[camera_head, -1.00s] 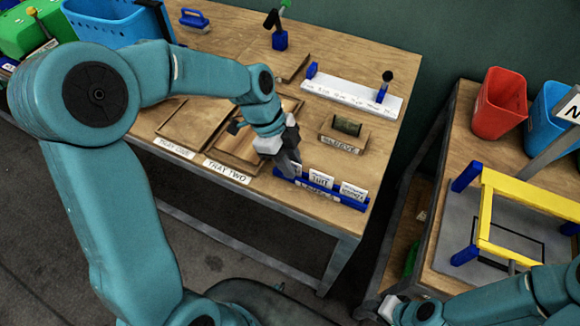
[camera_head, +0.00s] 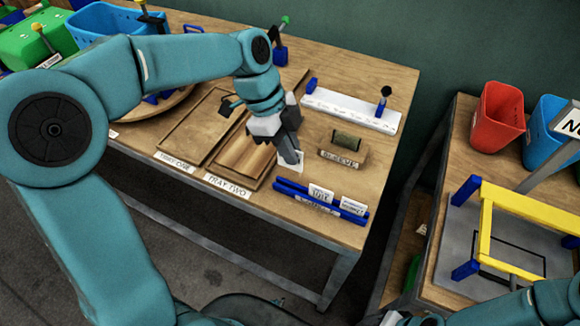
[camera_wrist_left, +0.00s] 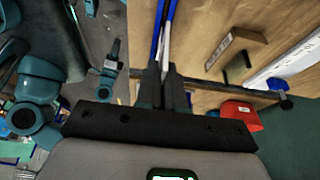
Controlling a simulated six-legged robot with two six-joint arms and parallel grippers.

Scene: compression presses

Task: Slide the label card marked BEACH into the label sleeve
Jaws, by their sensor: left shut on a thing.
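My left gripper (camera_head: 289,152) is shut on a small white label card (camera_head: 296,161), held above the table just behind the blue card rack (camera_head: 290,190). Its print cannot be read. Two other white cards (camera_head: 320,194) stand in the right part of the rack. The label sleeve (camera_head: 340,158), a wooden block marked SLEEVE with a dark greenish piece on top, sits to the right of the gripper, apart from the card. In the left wrist view the fingers (camera_wrist_left: 165,84) are closed together, with the sleeve block (camera_wrist_left: 236,46) to their right. My right gripper is not clearly shown.
Tray two (camera_head: 243,160) and tray one (camera_head: 192,125) lie left of the gripper. A white board with blue end posts (camera_head: 352,110) stands behind the sleeve. Bare tabletop lies around the sleeve. A second table holds a red bin (camera_head: 497,118) and a yellow frame (camera_head: 487,225).

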